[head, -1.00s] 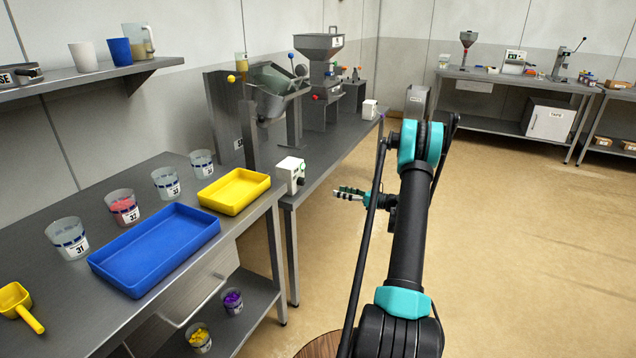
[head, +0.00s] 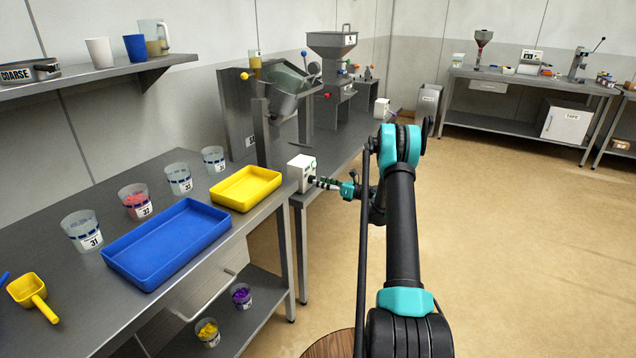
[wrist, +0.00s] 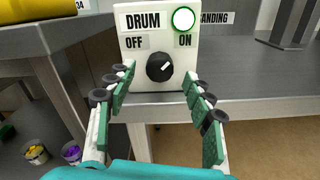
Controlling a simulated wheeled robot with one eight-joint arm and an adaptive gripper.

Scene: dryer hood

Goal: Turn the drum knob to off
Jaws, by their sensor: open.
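The drum control box (head: 300,172) is a small white box on the front edge of the metal bench. In the wrist view the box (wrist: 186,72) reads DRUM, with OFF at left and ON at right. A lamp (wrist: 184,18) at its top right is lit green. The black knob (wrist: 160,67) has a white mark pointing up and right, toward ON. My gripper (wrist: 160,100) is open, its green-padded fingers on either side below the knob; I cannot tell that they touch it. In the head view my gripper (head: 322,182) is right at the box's face.
A yellow tray (head: 246,188) and a blue tray (head: 166,243) lie on the left table with several labelled cups. The tilted drum (head: 285,90) stands behind the box. Open floor (head: 500,230) lies to the right.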

